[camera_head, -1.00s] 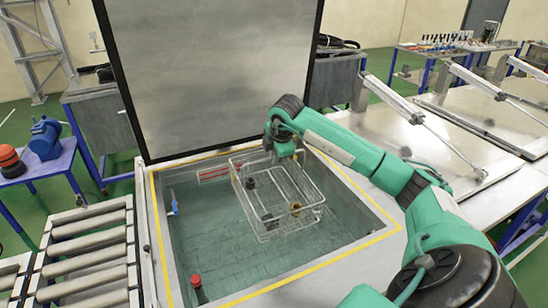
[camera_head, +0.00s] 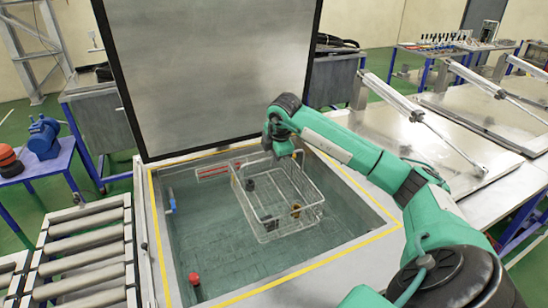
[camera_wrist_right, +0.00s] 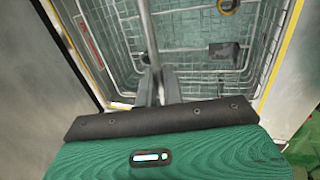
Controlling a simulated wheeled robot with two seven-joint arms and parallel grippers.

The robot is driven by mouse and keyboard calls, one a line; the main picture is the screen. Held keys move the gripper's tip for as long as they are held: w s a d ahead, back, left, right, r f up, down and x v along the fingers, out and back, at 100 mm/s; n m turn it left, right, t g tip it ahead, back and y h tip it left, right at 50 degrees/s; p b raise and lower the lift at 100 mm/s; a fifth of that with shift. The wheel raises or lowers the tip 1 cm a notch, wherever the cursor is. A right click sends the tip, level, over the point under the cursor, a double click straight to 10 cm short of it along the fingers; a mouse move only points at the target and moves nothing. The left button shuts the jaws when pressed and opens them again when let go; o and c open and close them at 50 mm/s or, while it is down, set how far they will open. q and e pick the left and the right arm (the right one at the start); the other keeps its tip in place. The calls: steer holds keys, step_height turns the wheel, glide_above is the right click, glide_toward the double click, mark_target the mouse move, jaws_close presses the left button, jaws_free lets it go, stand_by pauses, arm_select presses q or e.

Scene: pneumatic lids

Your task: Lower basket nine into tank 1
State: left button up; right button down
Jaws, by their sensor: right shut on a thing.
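The wire basket (camera_head: 275,225) hangs within the opening of the tank (camera_head: 190,262), whose rim has a yellow line. Several small parts lie in the basket, a dark one and a brass-coloured one among them. I cannot read a number on it. My right gripper (camera_head: 284,152) is at the basket's far top side, shut on its handle. In the right wrist view the gripper (camera_wrist_right: 160,95) is on a handle bar, with the basket's mesh (camera_wrist_right: 195,58) below it. The basket's exact depth against the liquid is hard to tell. My left gripper is out of view.
The tank's lid (camera_head: 215,70) stands open behind the opening. Closed lids with cylinders (camera_head: 425,128) lie to the right. A roller conveyor (camera_head: 85,250) is at the left. A red knob (camera_head: 194,278) and blue fitting (camera_head: 171,202) sit inside the tank.

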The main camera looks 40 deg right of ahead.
mark_target(273, 202)
steer(key=shift+f+g+b, duration=0.4)
steer(key=shift+f+b, duration=1.15)
steer(key=shift+f, duration=0.25)
steer(key=shift+f+b, duration=3.45)
steer(key=shift+f, duration=2.85)
step_height(273, 202, down, 11)
steer(key=b, duration=0.7)
steer(key=shift+b, duration=0.3)
steer(key=shift+f, duration=0.35)
